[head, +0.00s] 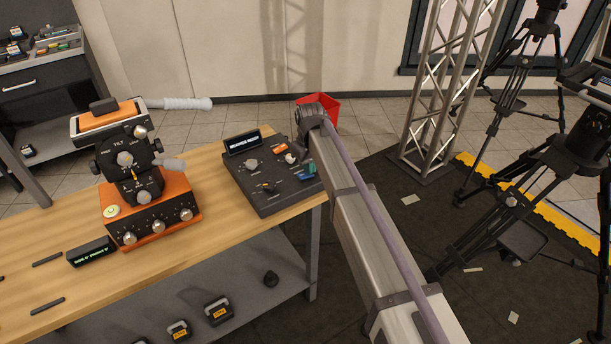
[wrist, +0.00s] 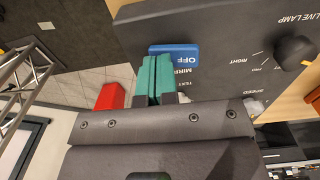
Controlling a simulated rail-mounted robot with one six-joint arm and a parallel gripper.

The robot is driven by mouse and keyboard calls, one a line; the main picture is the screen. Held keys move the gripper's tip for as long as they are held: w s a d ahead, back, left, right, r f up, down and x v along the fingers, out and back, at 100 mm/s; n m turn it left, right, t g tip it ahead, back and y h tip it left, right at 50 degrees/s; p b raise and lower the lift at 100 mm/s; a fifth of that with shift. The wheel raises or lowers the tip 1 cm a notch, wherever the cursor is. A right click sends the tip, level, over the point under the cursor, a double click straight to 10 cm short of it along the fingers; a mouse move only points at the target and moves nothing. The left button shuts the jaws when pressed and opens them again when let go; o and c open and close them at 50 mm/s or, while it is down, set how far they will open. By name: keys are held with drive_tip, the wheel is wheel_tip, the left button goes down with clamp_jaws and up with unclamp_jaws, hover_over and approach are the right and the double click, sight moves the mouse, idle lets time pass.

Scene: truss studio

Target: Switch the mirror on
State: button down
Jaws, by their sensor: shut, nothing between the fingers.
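The dark control panel (head: 262,192) sits at the right end of the wooden bench, with a lit display, knobs and coloured switches. In the wrist view, a blue switch (wrist: 182,52) marked OFF sits on the panel (wrist: 225,25). Its label beside it is partly covered and seems to read MIRROR. My gripper (wrist: 153,70) is shut and empty. Its teal fingertips overlap the near edge of the blue switch in the wrist view; I cannot tell whether they touch it.
A black knob (wrist: 295,52) stands on the panel near the LIVE LAMP label. An orange camera-head unit (head: 150,215) stands left of the panel. A red bin (head: 327,101) is on the floor behind my arm. A truss tower (head: 452,85) and tripods stand at right.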

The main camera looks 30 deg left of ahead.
wheel_tip(320, 180, up, 7)
drive_tip(key=p, duration=0.6)
drive_tip(key=shift+f, duration=0.1)
drive_tip(key=s+d+m, duration=0.4)
drive_tip(key=s+d, duration=0.2)
drive_tip(key=d, duration=1)
drive_tip(key=s+d+m, duration=0.4)
drive_tip(key=s+d, duration=0.2)
drive_tip(key=d, duration=1.1)
drive_tip(key=s+d+m, duration=0.3)
drive_tip(key=s+d, duration=0.3)
drive_tip(key=d, duration=1)
drive_tip(key=shift+s+d+m, duration=0.2)
drive_tip(key=shift+d+m, duration=0.1)
drive_tip(key=shift+m, duration=0.1)
